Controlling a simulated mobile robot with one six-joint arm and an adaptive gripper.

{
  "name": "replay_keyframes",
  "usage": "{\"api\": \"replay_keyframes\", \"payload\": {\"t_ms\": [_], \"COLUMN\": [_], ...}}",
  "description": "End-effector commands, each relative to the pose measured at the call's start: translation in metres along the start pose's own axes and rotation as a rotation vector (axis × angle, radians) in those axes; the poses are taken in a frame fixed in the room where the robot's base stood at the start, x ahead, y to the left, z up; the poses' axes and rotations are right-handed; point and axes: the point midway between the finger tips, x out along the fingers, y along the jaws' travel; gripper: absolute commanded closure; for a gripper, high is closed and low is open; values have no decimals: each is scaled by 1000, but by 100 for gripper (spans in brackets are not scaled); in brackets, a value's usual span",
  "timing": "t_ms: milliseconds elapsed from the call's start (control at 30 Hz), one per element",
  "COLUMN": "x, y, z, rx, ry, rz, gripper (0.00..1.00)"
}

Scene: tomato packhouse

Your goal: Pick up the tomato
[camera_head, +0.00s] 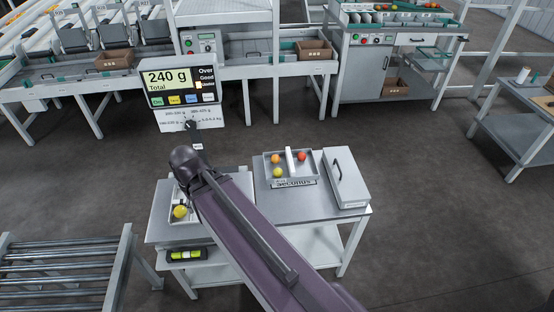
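A yellow-green tomato (180,212) lies in a pale tray (172,221) on the left side of the grey bench. Three more tomatoes, orange (276,160), yellow (277,173) and red (301,157), lie in a divided tray labelled "seconds" (293,184). My dark purple arm reaches from the lower right across the bench. Its wrist end is above and just behind the yellow-green tomato in the picture. My gripper's fingers cannot be made out, hidden by the wrist, so I cannot tell whether they hold anything.
A display (181,86) behind the bench reads "240 g Total". A grey lidded box with a black handle (346,178) stands at the bench's right. A roller conveyor (65,268) stands at lower left. Packing stations line the back. Open floor lies to the right.

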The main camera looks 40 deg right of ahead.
Motion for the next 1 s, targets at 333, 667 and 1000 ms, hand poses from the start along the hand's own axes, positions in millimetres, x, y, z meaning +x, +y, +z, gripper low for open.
{"api": "replay_keyframes", "payload": {"t_ms": [333, 667, 1000], "x": [12, 35, 57], "y": [26, 116, 242], "z": [-26, -80, -116], "rx": [27, 88, 158], "ry": [36, 135, 254], "rz": [-14, -31, -16], "gripper": [21, 21, 21]}}
